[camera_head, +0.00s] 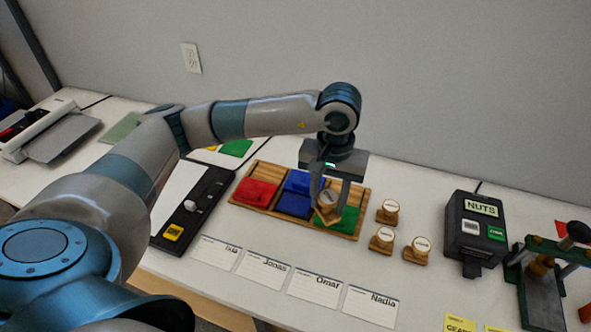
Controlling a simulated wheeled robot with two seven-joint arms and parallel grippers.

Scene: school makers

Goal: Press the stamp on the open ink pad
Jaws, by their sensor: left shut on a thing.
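A wooden tray (242,201) holds a red ink pad (256,191), blue pad parts (294,204) and a green pad (345,216). The blue part shows as two pieces, one behind the other, and looks like the open ink pad with its lid raised. My left gripper (329,204) points down over the tray's right part, shut on a wooden stamp (328,212) with a pale round top. The stamp overlaps the green pad in the picture, and I cannot tell whether it touches anything. My right gripper is out of view.
Three similar stamps stand right of the tray, one behind (387,211) and two in front (382,239) (417,250). Name cards (314,286) lie in front of the tray. A black NUTS box (472,236) and a green press-like device (548,285) stand at the right.

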